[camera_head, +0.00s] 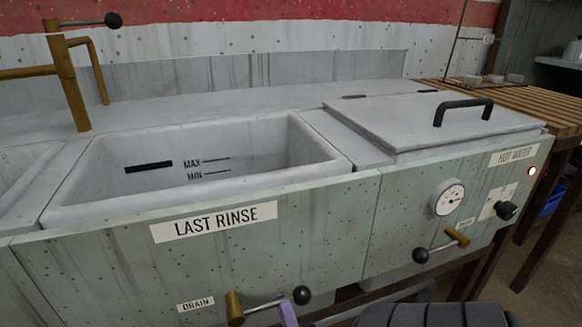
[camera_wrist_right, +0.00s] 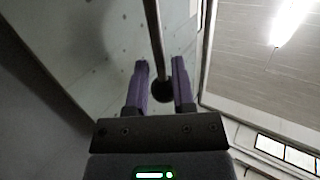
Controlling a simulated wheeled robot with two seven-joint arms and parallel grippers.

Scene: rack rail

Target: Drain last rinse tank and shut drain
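The last rinse tank (camera_head: 80,208) is a grey open basin with MAX and MIN marks on its far inner wall. I cannot make out a water surface in it; its floor is largely hidden by the front rim. Below its label, the drain valve (camera_head: 235,309) has a brass body and a metal lever pointing right, ending in a black ball knob (camera_head: 302,294). My right gripper (camera_head: 287,313) shows a purple finger at the lever, just left of the knob. In the right wrist view, its two fingers (camera_wrist_right: 161,88) are apart, with the lever and knob between them. My left gripper is out of view.
A brass tap (camera_head: 68,85) with a lever stands behind the tank at left. To the right are a lidded hot water tank (camera_head: 450,120), a dial (camera_head: 447,198) and a second drain lever (camera_head: 441,245). A slatted wooden table (camera_head: 545,102) stands beyond.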

